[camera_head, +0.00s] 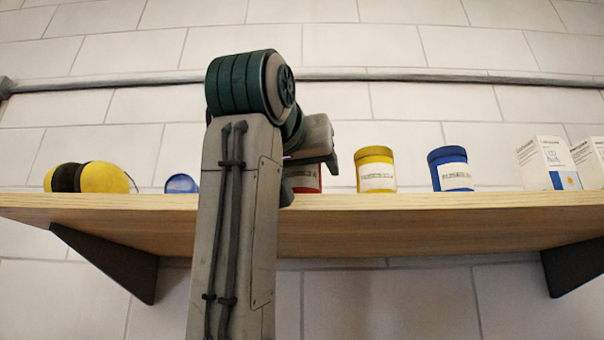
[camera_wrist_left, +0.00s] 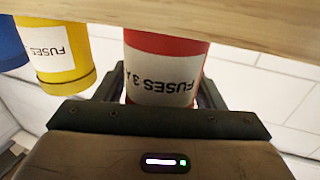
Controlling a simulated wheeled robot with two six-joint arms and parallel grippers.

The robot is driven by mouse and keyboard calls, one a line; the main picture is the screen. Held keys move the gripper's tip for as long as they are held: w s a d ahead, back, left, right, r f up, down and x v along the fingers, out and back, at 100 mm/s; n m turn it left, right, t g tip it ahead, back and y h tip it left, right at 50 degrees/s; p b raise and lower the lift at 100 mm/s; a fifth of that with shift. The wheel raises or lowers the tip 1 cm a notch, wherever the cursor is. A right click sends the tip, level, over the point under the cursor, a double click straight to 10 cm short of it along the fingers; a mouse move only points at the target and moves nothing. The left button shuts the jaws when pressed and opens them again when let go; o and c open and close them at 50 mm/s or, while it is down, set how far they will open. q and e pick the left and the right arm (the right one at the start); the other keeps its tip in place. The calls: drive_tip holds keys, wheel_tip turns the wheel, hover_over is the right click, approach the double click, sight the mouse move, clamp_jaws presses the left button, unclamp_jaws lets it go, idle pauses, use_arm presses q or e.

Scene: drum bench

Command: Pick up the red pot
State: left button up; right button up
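The red pot (camera_head: 306,178) stands on the shelf, mostly hidden behind my left arm and gripper in the head view. In the left wrist view, which is upside down, the red pot (camera_wrist_left: 165,65) shows a white label reading FUSES, and the shelf edge hides its base. My left gripper (camera_head: 318,148) is at the pot, with one dark finger on each side of it. I cannot tell whether the fingers press on the pot or only stand around it. My right gripper is not in view.
On the wooden shelf (camera_head: 420,205), a yellow pot (camera_head: 376,170) and a blue pot (camera_head: 450,169) stand right of the red one. White boxes (camera_head: 547,165) stand farther right. Yellow-black ear defenders (camera_head: 100,178) and a blue round thing (camera_head: 181,184) lie left. A rail runs along the wall behind.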

use_arm(q)
drive_tip(key=c, duration=0.7)
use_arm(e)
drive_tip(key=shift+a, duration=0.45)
use_arm(q)
drive_tip(key=shift+r, duration=0.15)
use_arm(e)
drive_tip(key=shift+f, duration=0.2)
